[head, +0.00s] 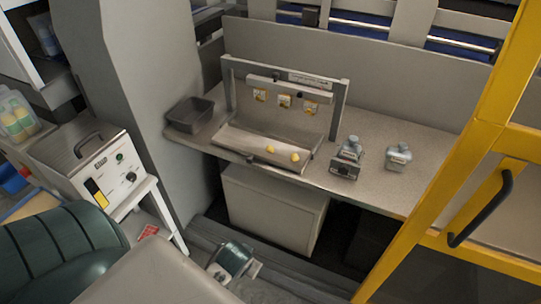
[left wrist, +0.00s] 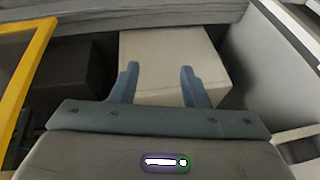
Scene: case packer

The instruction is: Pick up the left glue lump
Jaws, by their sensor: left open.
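Two small yellow glue lumps lie in the shallow grey tray (head: 232,140) of the machine on the counter in the head view. The left glue lump (head: 270,149) is near the tray's front edge, and the right glue lump (head: 295,157) is close beside it. Neither shows in the left wrist view. My left gripper (left wrist: 159,84) is open and empty, its two blue-grey fingers spread in front of a pale box. In the head view my left wrist is low, below the counter and apart from the lumps; its fingers are hard to make out. My right gripper is not in view.
A grey bin (head: 189,115) stands left of the tray. Right of it are a small device with a bottle on top (head: 347,158) and another bottle (head: 398,157). A metal frame (head: 340,108) spans the tray. A pale box (head: 270,208) stands under the counter; a yellow frame (head: 450,150) rises at right.

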